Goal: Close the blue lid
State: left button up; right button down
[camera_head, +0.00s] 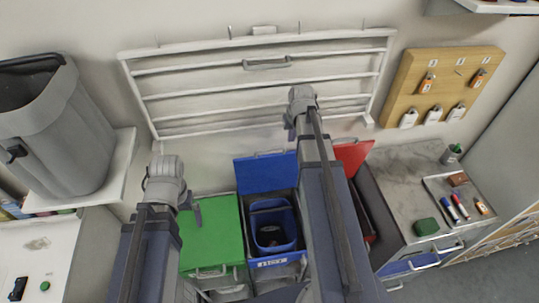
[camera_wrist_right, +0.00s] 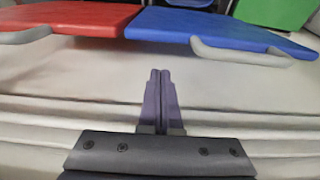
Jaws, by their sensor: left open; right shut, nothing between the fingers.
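The blue lid (camera_head: 265,173) stands raised at the back of the blue bin (camera_head: 273,262), which is open with a dark inner tub showing. In the right wrist view the blue lid (camera_wrist_right: 220,30) lies beyond my fingertips, with its grey handle along the near edge. My right gripper (camera_wrist_right: 159,72) is shut and empty, apart from the lid. In the head view my right wrist is above and behind the lids, near the wall rack. My left gripper (camera_head: 196,208) is open over the green lid (camera_head: 213,235), its fingers partly hidden; whether it touches cannot be told.
A red lid (camera_head: 353,155) stands raised right of the blue one, partly hidden by my right arm. A white wall rack (camera_head: 200,70) is behind. A counter (camera_head: 400,185) with a tray is at right, a grey bin (camera_head: 60,130) at left.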

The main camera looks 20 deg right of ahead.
notch_tip(320, 180, down, 4)
jog(key=b, duration=0.4)
jog(key=shift+f, duration=0.25)
jog(key=shift+s, duration=0.1)
dwell(0.4)
notch_tip(320, 180, up, 10)
jog(key=p, duration=1)
send_over(296, 162)
jog(key=s+a, duration=0.2)
jog(key=s, duration=0.2)
jog(key=shift+w+a+f+b, duration=0.15)
jog(key=shift+w+f+b, duration=0.05)
jog(key=shift+f+b, duration=0.1)
